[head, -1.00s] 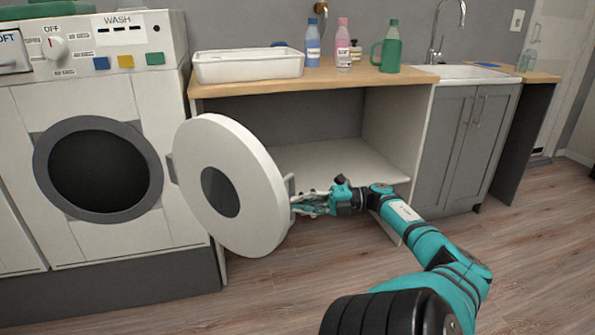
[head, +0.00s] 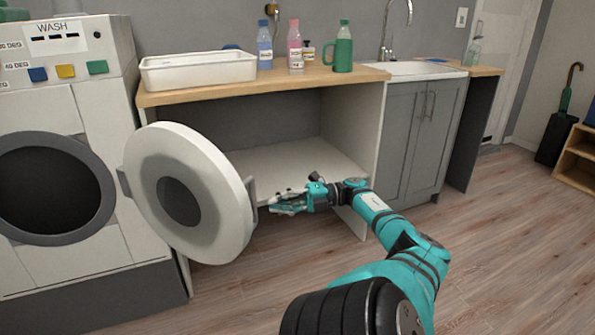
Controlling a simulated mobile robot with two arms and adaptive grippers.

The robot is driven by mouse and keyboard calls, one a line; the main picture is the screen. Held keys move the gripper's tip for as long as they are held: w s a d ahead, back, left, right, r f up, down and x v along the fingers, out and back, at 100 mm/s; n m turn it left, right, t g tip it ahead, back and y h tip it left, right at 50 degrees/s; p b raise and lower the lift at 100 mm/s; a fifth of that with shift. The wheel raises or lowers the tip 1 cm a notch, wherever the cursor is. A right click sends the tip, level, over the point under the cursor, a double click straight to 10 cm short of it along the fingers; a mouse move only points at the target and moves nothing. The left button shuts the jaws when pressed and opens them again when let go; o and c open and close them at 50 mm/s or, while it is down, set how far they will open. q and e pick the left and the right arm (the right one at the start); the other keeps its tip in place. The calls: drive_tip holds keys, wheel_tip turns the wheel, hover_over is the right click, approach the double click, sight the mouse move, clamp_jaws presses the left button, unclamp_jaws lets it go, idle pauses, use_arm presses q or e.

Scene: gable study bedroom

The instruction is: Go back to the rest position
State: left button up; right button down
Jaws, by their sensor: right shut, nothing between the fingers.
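My right arm reaches in from the bottom right. Its gripper (head: 274,203) is shut and empty, just right of the open washer door (head: 190,195). The door's handle (head: 250,190) is at its right edge, close to the fingertips; a small gap seems to lie between them. The white washing machine (head: 100,215) stands at the left with its round dark opening (head: 50,185) uncovered. My left gripper does not show.
A wooden counter (head: 215,90) holds a white tray (head: 198,70), a blue bottle (head: 264,48), a pink bottle (head: 295,50) and a green jug (head: 342,50). A grey sink cabinet (head: 410,135) stands to the right. The wooden floor (head: 500,240) at right is clear.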

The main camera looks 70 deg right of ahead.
drive_tip(key=v, duration=0.8)
drive_tip(key=shift+w+r, duration=0.1)
